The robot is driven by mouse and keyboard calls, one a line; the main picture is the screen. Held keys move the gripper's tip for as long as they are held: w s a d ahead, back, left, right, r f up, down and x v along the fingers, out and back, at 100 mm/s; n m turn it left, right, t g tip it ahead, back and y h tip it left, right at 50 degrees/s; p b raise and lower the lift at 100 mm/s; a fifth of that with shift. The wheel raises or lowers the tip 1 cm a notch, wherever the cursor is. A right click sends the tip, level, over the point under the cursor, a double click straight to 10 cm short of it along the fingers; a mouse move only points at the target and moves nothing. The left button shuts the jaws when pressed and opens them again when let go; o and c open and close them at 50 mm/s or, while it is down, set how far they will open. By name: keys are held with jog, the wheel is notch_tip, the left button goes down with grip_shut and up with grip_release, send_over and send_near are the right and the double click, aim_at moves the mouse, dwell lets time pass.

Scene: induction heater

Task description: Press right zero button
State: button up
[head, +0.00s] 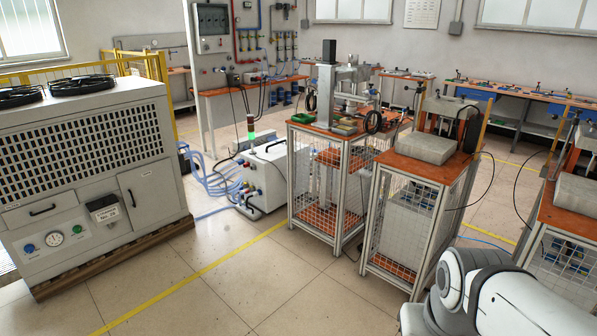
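I cannot make out a right zero button in the head view; any such button is too small or hidden. A white cabinet (268,178) with a lit green lamp (251,133) stands on the floor near the middle, with small dark and red controls on its front that are too small to read. A large grey cooling unit (85,155) at the left carries a round gauge (53,239) with a blue knob and a green knob beside it. My white arm shows at the bottom right, but my gripper is outside the view.
Wire-mesh carts with orange tops (418,168) stand at centre and right, between my arm and the white cabinet. Blue hoses (215,183) lie beside the cabinet. The tiled floor (230,285) with a yellow line is clear in front. Workbenches (520,95) line the back wall.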

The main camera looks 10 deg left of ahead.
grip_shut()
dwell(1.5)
